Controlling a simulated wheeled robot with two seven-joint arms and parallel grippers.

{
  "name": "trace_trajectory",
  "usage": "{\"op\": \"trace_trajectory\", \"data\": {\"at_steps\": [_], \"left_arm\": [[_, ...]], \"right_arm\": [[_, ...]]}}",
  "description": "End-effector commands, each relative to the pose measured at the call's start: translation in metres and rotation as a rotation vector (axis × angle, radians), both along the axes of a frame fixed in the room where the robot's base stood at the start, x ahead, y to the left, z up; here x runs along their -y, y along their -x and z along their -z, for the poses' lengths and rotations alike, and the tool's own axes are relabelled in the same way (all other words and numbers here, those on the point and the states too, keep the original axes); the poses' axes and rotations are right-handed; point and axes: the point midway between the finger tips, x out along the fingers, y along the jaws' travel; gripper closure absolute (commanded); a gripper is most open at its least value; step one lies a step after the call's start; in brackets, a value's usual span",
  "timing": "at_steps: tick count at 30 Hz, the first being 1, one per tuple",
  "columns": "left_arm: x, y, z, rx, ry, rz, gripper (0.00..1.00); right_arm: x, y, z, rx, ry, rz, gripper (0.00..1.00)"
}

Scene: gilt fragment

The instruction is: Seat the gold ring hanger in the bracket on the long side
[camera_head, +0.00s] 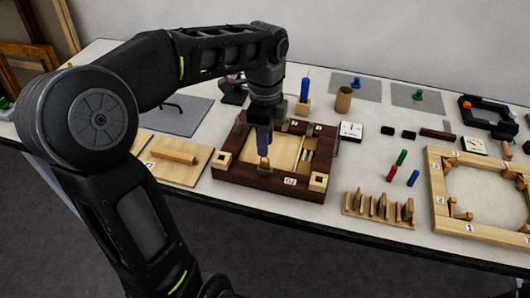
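My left gripper (264,147) points straight down over the dark wooden frame (265,188) in the middle of the table. A small tan-gold piece (263,163) shows at its fingertips, just above or touching the light panel (285,152) inside the frame. It may be the gold ring hanger, but it is too small to tell, and so is the gap between the fingers. The light wooden frame (480,234) at the right carries small wooden brackets (456,211) inside its edges. I cannot single out the long-side bracket. My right gripper is not in view.
A toothed wooden rack (378,209) stands at the front edge. Red (391,173), green (402,157) and blue (412,178) pegs lie behind it. A wooden board (178,165) lies left of the dark frame. A brown cup (343,99) stands behind. Bare table shows right of the dark frame.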

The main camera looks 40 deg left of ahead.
Motion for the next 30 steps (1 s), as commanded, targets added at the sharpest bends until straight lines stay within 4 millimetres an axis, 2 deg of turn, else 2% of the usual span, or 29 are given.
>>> {"op": "trace_trajectory", "data": {"at_steps": [4, 6, 9, 14, 30], "left_arm": [[0.000, -0.001, -0.032, 0.004, 0.000, 0.000, 0.75], [0.000, 0.000, -0.046, 0.001, 0.000, 0.000, 0.75], [0.000, 0.000, -0.057, 0.000, 0.000, 0.000, 0.75], [0.000, 0.000, -0.063, 0.000, 0.000, 0.000, 0.75], [0.000, 0.000, -0.062, 0.000, 0.000, 0.000, 0.75]], "right_arm": [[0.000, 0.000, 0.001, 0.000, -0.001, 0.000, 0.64], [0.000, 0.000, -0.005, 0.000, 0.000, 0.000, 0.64], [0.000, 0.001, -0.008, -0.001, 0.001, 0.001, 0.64], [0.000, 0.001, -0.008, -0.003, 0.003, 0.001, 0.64], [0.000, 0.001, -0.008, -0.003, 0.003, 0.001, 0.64]]}}
